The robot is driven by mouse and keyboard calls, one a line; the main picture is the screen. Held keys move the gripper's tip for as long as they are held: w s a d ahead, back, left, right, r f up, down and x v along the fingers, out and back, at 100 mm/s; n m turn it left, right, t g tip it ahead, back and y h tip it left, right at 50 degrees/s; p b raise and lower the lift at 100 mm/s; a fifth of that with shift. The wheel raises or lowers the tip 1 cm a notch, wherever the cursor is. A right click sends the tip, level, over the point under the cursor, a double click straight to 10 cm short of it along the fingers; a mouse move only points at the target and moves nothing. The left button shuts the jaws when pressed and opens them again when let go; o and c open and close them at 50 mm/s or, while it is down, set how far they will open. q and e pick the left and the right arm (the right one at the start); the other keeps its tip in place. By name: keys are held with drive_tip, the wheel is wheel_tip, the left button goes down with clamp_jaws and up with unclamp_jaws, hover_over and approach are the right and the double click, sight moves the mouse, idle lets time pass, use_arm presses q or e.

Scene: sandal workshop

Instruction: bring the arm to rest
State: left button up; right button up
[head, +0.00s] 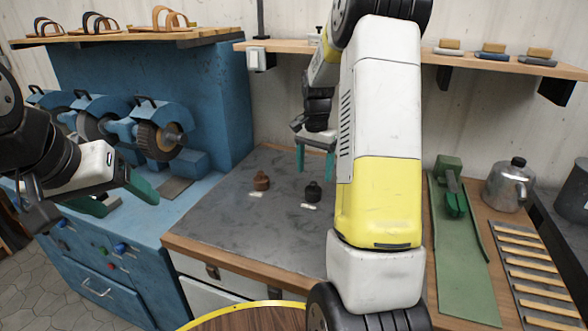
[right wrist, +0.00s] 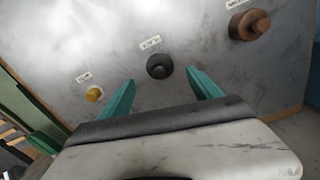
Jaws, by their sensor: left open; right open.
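My left gripper (head: 118,197) is open and empty at the left, in front of the blue machine. My right gripper (head: 315,172) is open, with its green fingers pointing down above the grey worktop (head: 225,225). A black knobbed piece (head: 313,191) stands below the right gripper; in the right wrist view the black piece (right wrist: 159,66) appears between the fingertips (right wrist: 160,76), with nothing gripped. A brown knobbed piece (head: 262,181) stands to its left. A small yellow piece (right wrist: 94,94) shows in the right wrist view; my right arm seems to hide it in the head view.
A blue grinding machine (head: 215,95) with brush wheels stands at the left. Shelves above hold sandals (head: 100,22) and brushes (head: 491,50). At the right are a green press (head: 452,200), a metal pot (head: 509,185) and a slatted rack (head: 535,265). A round wooden top (head: 250,320) is at the front.

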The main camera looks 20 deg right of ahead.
drive_tip(key=shift+s+a+r, duration=0.1)
drive_tip(key=shift+r, duration=0.35)
drive_tip(key=s+a+r+n+t+y, duration=0.1)
drive_tip(key=s+a+r+n+t, duration=0.1)
drive_tip(key=s+a+r, duration=0.3)
drive_tip(key=s+a+r+n+t, duration=0.1)
drive_tip(key=s+a+r+n, duration=0.15)
drive_tip(key=s+r, duration=0.35)
drive_tip(key=s+a+r+n+t, duration=0.1)
drive_tip(key=s+a+r+n, duration=0.1)
drive_tip(key=s, duration=0.5)
drive_tip(key=s+a+r+n+t+y, duration=0.1)
drive_tip(key=s+a+r+n+t, duration=0.1)
drive_tip(key=s+a+n, duration=0.2)
drive_tip(key=s, duration=0.2)
drive_tip(key=shift+s, duration=0.4)
